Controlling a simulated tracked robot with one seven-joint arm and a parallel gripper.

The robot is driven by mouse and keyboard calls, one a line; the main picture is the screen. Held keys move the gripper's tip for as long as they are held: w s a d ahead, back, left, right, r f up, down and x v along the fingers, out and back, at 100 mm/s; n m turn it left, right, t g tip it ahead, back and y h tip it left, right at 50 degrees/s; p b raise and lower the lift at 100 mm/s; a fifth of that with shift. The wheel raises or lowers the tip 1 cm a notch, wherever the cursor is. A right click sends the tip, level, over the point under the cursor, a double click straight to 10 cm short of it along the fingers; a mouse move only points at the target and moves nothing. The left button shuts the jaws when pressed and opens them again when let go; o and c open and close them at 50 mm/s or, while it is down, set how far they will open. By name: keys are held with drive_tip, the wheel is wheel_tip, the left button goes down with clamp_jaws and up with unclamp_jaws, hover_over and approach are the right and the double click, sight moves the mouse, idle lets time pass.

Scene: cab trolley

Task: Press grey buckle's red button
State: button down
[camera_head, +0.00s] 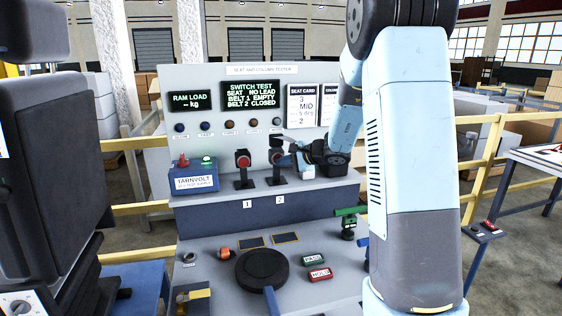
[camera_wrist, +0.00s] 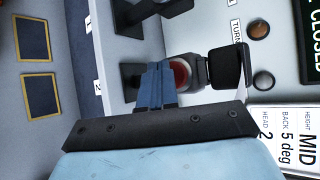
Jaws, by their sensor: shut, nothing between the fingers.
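The buckle above label 2 (camera_head: 279,156) stands on the tester's ledge, with a black tongue (camera_wrist: 228,68) at its upper end. In the wrist view its housing looks grey (camera_wrist: 200,70) around a red button (camera_wrist: 181,74). My gripper (camera_head: 298,150) reaches this buckle from the right in the head view. Its blue fingers (camera_wrist: 158,86) are shut and empty, with their tips at the button's edge, partly covering it. I cannot tell whether they touch it. The screen (camera_head: 250,95) reads "BELT 1 EMPTY, BELT 2 CLOSED".
Another buckle with a red button (camera_head: 242,159) stands to the left above label 1. A blue TARNVOLT box (camera_head: 195,179) is farther left. The upright panel with cards (camera_head: 302,105) is close behind my gripper. A black round pad (camera_head: 262,268) lies on the lower desk.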

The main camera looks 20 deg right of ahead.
drive_tip(key=shift+w, duration=0.5)
idle(0.8)
drive_tip(key=shift+s, duration=0.9)
drive_tip(key=shift+s, duration=2.5)
